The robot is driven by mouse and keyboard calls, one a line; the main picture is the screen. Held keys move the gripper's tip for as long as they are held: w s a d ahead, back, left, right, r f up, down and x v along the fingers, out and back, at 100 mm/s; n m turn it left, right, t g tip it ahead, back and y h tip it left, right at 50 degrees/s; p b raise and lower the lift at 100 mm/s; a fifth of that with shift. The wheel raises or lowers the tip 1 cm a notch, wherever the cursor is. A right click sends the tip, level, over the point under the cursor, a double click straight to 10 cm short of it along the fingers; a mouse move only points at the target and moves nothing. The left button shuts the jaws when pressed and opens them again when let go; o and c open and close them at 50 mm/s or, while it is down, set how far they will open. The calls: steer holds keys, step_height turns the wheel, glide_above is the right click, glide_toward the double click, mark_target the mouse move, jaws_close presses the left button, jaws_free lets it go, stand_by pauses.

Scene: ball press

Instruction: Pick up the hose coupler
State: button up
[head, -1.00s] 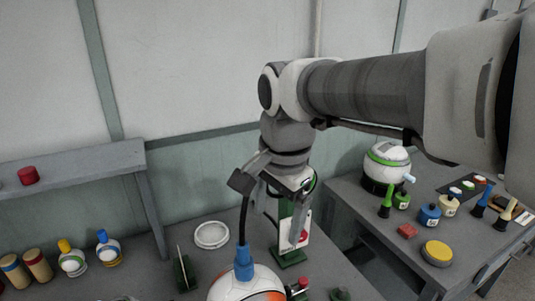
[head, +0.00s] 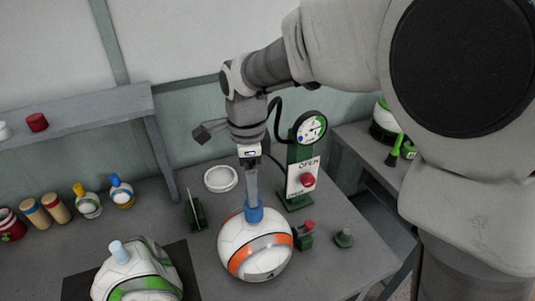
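The hose coupler (head: 254,212) looks like the blue collar on top of the white ball (head: 238,245) with an orange and grey band. It stands upright on the ball. My gripper (head: 252,196) points down from above, and its pale finger reaches to the coupler's top. I see the fingers edge-on, one in line with the other, so the gap between them is hidden. I cannot tell if they touch or grip the coupler. A black hose (head: 277,105) loops behind my wrist near the gauge.
A green stand with a round gauge (head: 309,128) and red knob (head: 308,180) is close on the right. A white ring dish (head: 220,179) and a dark green upright holder (head: 195,212) are on the left. A green-banded ball (head: 137,275) sits at front left on a dark mat.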

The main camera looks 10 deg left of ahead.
steer(key=f, duration=0.8)
steer(key=shift+w+d+f, duration=0.1)
steer(key=shift+w+f, duration=0.05)
steer(key=shift+w, duration=0.05)
jaws_close()
stand_by(0.4)
